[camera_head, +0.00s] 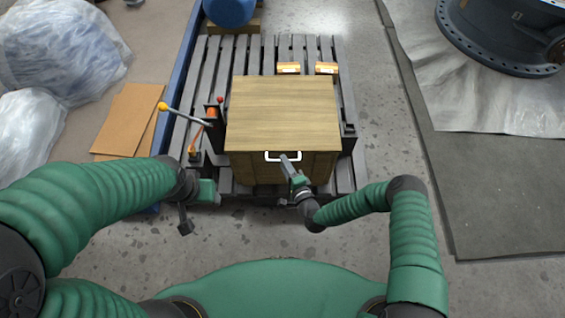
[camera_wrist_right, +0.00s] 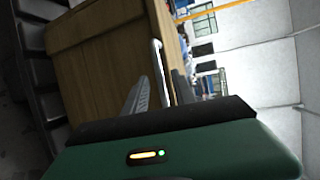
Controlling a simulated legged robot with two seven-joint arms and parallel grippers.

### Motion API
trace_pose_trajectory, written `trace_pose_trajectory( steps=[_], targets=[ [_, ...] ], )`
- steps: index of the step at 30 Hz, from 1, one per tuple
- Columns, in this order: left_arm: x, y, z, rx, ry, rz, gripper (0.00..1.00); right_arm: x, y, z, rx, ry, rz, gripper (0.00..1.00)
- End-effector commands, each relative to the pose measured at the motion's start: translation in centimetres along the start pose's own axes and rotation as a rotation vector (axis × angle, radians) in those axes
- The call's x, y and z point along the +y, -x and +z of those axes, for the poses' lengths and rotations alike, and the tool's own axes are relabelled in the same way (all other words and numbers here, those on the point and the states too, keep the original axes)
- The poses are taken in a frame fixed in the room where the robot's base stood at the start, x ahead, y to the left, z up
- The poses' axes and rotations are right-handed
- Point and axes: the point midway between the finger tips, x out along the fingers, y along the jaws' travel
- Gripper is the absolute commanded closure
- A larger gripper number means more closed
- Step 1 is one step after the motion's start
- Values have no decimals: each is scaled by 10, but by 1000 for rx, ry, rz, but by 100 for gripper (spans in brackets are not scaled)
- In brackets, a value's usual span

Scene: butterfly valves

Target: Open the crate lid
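The wooden crate (camera_head: 270,170) stands on a grey slatted pallet, its flat lid (camera_head: 282,112) closed. A white handle (camera_head: 297,157) sits at the front edge of the lid. My right gripper (camera_head: 285,160) is at this handle. In the right wrist view, its two fingers (camera_wrist_right: 157,95) are apart, with the handle (camera_wrist_right: 158,62) running between them; I cannot tell whether they touch it. The crate (camera_wrist_right: 105,55) also fills the left of that view. My left gripper (camera_head: 187,222) is left of the crate's front, apart from it; its fingers are unclear.
Levers with a yellow knob (camera_head: 162,106) and a red knob (camera_head: 220,99) stand left of the crate. Two orange-lit metal pieces (camera_head: 288,68) lie behind it on the pallet (camera_head: 205,60). Plastic-wrapped goods (camera_head: 60,45) are at left. A large flanged valve (camera_head: 500,35) is at right.

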Motion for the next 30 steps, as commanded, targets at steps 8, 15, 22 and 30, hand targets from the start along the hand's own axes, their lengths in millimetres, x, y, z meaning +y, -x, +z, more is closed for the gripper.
trace_pose_trajectory(
  steps=[8,15,22,30],
  targets=[
    [0,-8,2,0,0,0,48,0,-25,0,0,0,1,68],
    [0,-7,2,0,0,0,48,0,-25,0,0,0,1,75],
    [0,-8,2,0,0,0,48,2,-25,0,-1,0,6,100],
    [0,-8,2,0,0,0,48,6,-24,1,-3,-2,13,100]
  ],
)
